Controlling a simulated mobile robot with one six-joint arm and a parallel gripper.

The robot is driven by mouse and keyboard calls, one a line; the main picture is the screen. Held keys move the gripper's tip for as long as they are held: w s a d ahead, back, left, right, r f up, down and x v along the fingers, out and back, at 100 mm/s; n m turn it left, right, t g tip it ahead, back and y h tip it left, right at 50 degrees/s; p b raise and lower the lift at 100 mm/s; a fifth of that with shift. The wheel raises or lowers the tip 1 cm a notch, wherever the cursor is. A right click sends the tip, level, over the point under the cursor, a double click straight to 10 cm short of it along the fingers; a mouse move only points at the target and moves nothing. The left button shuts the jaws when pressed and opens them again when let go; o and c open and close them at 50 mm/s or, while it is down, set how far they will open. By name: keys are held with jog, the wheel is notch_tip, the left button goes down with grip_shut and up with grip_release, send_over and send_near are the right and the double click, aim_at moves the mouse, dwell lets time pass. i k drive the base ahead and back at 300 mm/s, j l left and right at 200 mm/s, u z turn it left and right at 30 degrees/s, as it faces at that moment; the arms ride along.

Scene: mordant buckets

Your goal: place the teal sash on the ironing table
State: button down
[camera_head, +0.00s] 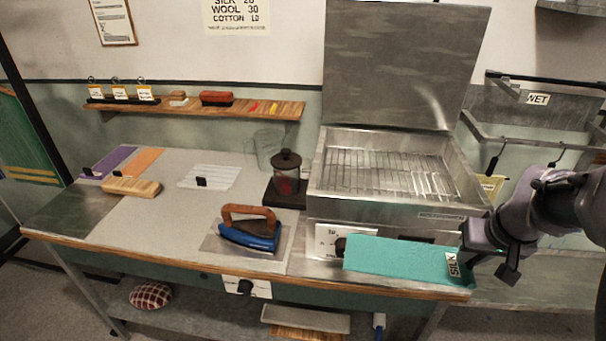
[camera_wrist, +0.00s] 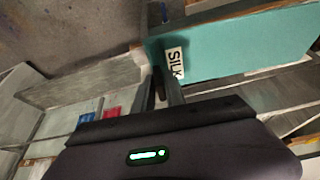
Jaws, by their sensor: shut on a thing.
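The teal sash (camera_head: 400,259) is a flat teal strip with a white SILK tag at its right end. My gripper (camera_head: 468,258) is shut on that tagged end and holds the sash out flat to the left, in front of the metal box. In the wrist view the sash (camera_wrist: 250,45) stretches to the upper right from my gripper (camera_wrist: 166,84), with the tag beside the fingers. The ironing table (camera_head: 160,218) has a pale top and a wooden front edge, and lies left of the sash. I cannot tell the sash's height over the table's front edge.
A blue iron (camera_head: 249,235) rests on a plate at the table's front middle. An open-lidded metal box (camera_head: 345,205) with a rack stands right of it. A wooden block (camera_head: 131,187), purple and orange strips and a white strip (camera_head: 209,177) lie further left. The table's front left is clear.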

aim_at(153, 220)
jog(key=i+j, duration=0.1)
jog(key=j, duration=0.35)
jog(key=i+j, duration=0.15)
jog(key=j, duration=0.25)
jog(key=i+j, duration=0.1)
jog(key=j, duration=0.35)
jog(key=i+j, duration=0.1)
jog(key=j, duration=0.3)
jog(key=i+j, duration=0.1)
jog(key=j, duration=0.35)
jog(key=i+j, duration=0.15)
jog(key=j, duration=0.25)
jog(key=i+j, duration=0.1)
jog(key=j, duration=0.35)
jog(key=i+j+u, duration=0.1)
jog(key=j, duration=0.3)
